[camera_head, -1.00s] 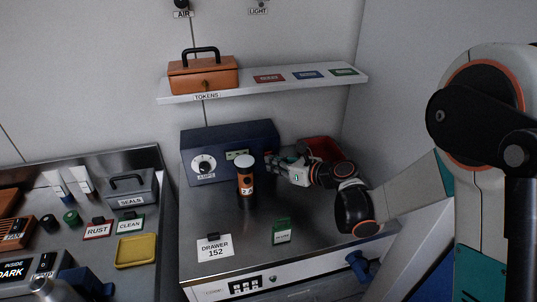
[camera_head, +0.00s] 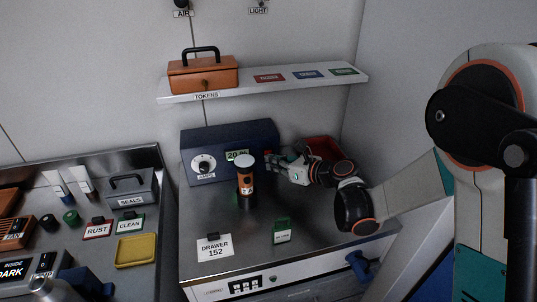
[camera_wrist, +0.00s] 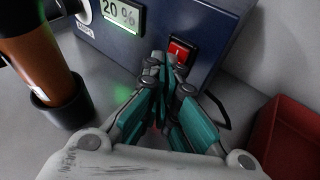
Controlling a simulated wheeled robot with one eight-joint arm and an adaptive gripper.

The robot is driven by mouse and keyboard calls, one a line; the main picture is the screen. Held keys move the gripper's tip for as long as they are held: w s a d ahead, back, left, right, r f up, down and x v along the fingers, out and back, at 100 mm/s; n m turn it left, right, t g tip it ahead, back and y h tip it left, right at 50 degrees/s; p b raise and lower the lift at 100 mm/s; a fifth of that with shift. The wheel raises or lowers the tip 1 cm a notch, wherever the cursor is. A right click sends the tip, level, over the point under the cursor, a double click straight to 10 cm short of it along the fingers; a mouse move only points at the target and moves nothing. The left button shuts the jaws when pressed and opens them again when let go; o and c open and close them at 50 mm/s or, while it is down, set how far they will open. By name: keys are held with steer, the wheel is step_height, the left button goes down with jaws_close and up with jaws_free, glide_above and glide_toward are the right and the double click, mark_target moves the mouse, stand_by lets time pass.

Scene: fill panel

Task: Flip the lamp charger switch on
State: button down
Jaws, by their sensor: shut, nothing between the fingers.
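The charger (camera_head: 215,140) is a dark blue box at the back of the steel bench, with a round dial and a small display (camera_head: 237,155) reading 20 %. The display also shows in the wrist view (camera_wrist: 121,15). A red rocker switch (camera_wrist: 179,51) in a black frame sits on its front face, right of the display. My gripper (camera_wrist: 166,62) is shut and empty, its fingertips at the switch's left and lower edge; I cannot tell whether they touch. An orange lamp (camera_head: 245,181) stands upright in a black holder before the charger.
A red bin (camera_head: 325,146) lies right of my gripper; its wall shows in the wrist view (camera_wrist: 290,135). A green-framed card (camera_head: 282,231) stands on the bench in front. A shelf (camera_head: 262,87) with an orange box hangs above. The bench front is mostly clear.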

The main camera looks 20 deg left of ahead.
steer(key=shift+s+d+f, duration=0.15)
steer(key=shift+s+d, duration=0.2)
steer(key=shift+s, duration=0.2)
steer(key=shift+s+d+f+b, duration=0.15)
steer(key=shift+s+d+b, duration=0.25)
steer(key=shift+s, duration=0.3)
steer(key=shift+s+d+f+b, duration=0.2)
steer(key=shift+s+d+b, duration=0.2)
steer(key=shift+s, duration=0.3)
steer(key=shift+s+d+f+b, duration=0.15)
steer(key=shift+s+d+b, duration=0.15)
steer(key=shift+s+d, duration=0.3)
steer(key=shift+a, duration=0.1)
steer(key=s+d+r+n+t+h, duration=0.1)
steer(key=s+d+r+n+h, duration=0.25)
steer(key=d+n, duration=0.35)
steer(key=s+d+r+n+h, duration=0.2)
steer(key=s+d+r+n, duration=0.15)
steer(key=d, duration=0.55)
steer(key=s+d+r+n+h, duration=0.1)
steer(key=s+d+n+h, duration=0.6)
steer(key=s+d+n, duration=0.6)
steer(key=s+d, duration=0.2)
steer(key=d, duration=0.4)
steer(key=shift+s+r, duration=0.15)
steer(key=shift+r, duration=0.05)
